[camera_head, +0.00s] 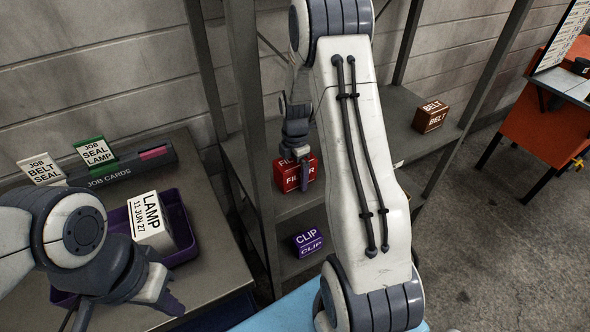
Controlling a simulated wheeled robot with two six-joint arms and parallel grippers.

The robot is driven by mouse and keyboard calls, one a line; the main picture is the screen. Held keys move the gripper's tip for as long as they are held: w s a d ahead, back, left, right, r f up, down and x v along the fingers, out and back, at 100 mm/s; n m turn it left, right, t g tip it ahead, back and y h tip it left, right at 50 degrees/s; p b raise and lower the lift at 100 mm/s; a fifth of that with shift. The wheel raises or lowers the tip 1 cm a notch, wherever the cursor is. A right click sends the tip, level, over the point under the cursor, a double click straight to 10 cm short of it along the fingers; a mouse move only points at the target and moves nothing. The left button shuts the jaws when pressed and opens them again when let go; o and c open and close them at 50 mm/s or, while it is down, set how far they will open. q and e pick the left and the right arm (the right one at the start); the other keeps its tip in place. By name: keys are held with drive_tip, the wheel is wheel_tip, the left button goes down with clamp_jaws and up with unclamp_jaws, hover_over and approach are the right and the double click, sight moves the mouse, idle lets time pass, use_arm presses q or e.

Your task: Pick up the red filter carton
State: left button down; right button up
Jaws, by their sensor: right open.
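The red filter carton (284,178) stands on a shelf of the grey rack, left of my large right arm link. Its label reads FILTER, partly covered by my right gripper (301,164). The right gripper is open, with its fingers pointing down at the carton's front and top. I cannot tell whether they touch it or whether the carton is between them. My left gripper (122,304) is at the lower left, over the front of the table, with its fingers apart and nothing seen between them.
A purple CLIP carton (308,243) sits on a lower shelf. A brown BELT carton (430,117) stands on the right shelf. A LAMP carton (149,222) lies in a purple tray (183,224) on the left table, near a job card holder (125,169). Rack posts flank the filter carton.

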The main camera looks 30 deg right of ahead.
drive_tip(key=shift+f, duration=0.1)
drive_tip(key=shift+c, duration=0.3)
clamp_jaws()
